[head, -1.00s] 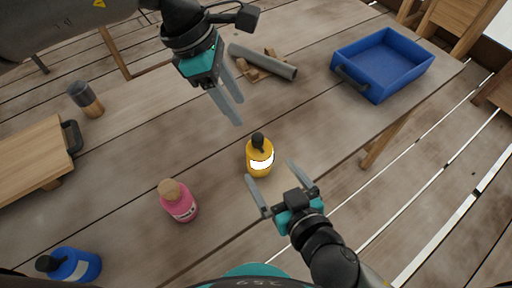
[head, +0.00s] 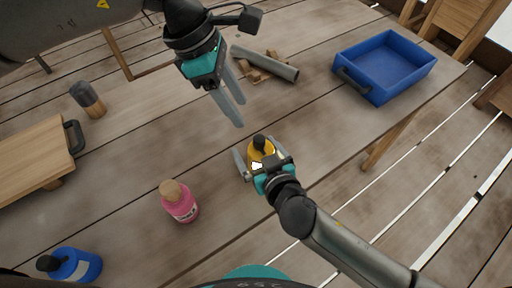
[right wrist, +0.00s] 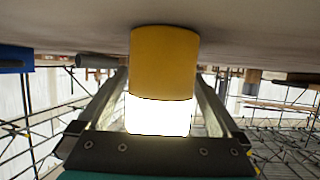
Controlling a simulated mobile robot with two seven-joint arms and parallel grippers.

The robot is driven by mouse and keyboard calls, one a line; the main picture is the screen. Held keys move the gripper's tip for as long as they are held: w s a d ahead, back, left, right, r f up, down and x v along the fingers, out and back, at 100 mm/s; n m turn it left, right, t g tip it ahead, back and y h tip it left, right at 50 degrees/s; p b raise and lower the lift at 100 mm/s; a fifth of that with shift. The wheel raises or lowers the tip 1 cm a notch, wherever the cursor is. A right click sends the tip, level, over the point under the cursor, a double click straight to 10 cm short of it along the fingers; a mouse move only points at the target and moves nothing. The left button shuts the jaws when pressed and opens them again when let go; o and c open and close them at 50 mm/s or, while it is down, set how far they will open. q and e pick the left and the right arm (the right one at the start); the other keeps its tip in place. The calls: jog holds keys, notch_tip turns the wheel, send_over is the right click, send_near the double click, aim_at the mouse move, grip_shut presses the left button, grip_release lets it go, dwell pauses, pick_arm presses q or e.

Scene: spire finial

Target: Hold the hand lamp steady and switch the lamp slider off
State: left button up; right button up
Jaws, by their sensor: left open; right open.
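The hand lamp appears to be the yellow cylinder (head: 264,160) with a black top and a bright white band, upright on the table. In the right wrist view the yellow lamp (right wrist: 164,62) stands between the fingers, its band glowing white. My right gripper (head: 260,150) is open around it, one finger on each side; contact cannot be made out. My left gripper (head: 241,112) is open and empty, above the table and up and left of the lamp. I cannot make out the slider; the right gripper covers part of the lamp.
A pink bottle (head: 180,203) stands left of the lamp, a blue bottle (head: 75,265) at lower left. A grey tube on wooden blocks (head: 265,64) lies behind the left gripper. A blue tray (head: 385,65) is at far right, a dark-topped jar (head: 88,98) and wooden board (head: 35,155) at left.

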jog(key=c, duration=1.5)
pick_arm(q)
jog(key=shift+c, duration=0.6)
jog(key=shift+w+a, duration=0.2)
jog(key=c, duration=0.3)
jog(key=shift+w+a+f+g+h, duration=0.15)
jog(key=shift+w+a+g+h, duration=0.05)
jog(key=shift+a+g+h, duration=0.1)
jog(key=shift+c, duration=0.7)
jog(key=a+h, duration=0.1)
jog(key=a, duration=0.2)
jog(key=w+a+f+m+h, duration=0.1)
jog(key=a, duration=0.2)
jog(key=w+a+f+m+g+h, duration=0.1)
jog(key=a+h, duration=0.1)
jog(key=a, duration=0.2)
jog(key=shift+w, duration=0.15)
grip_shut()
